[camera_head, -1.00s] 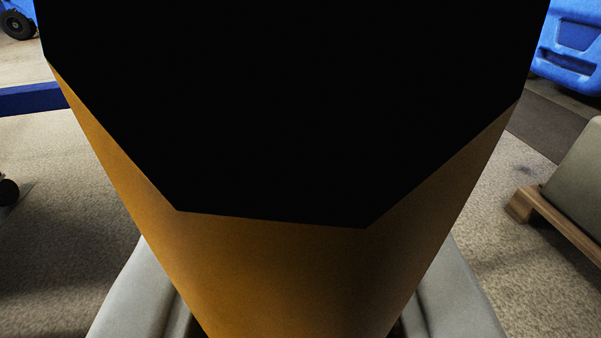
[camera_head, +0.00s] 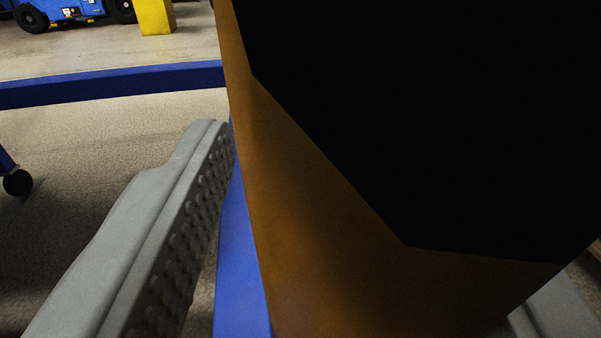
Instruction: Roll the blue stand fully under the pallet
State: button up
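The blue stand shows as a long blue bar (camera_head: 110,84) across the left, a caster (camera_head: 18,182) at the left edge and another blue bar (camera_head: 240,275) below my gripper. A large orange part with a black face (camera_head: 330,270) fills the centre and right, very close to the camera; I cannot tell whether it belongs to the stand. My gripper (camera_head: 300,135) is open around it. The left finger, with its studded pad, is clear of the orange part along its lower length. The right finger is mostly hidden. I cannot make out the pallet.
A blue wheeled vehicle (camera_head: 62,12) and a yellow block (camera_head: 153,15) stand at the back left. Bare carpet (camera_head: 90,150) lies between the blue bar and my left finger. The right side is mostly hidden by the black face.

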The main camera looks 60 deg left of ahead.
jog(key=shift+w+d, duration=0.3)
jog(key=shift+d, duration=0.05)
jog(key=shift+s+a, duration=0.3)
jog(key=v, duration=1.7)
jog(key=shift+s+d, duration=0.1)
jog(key=shift+s, duration=0.05)
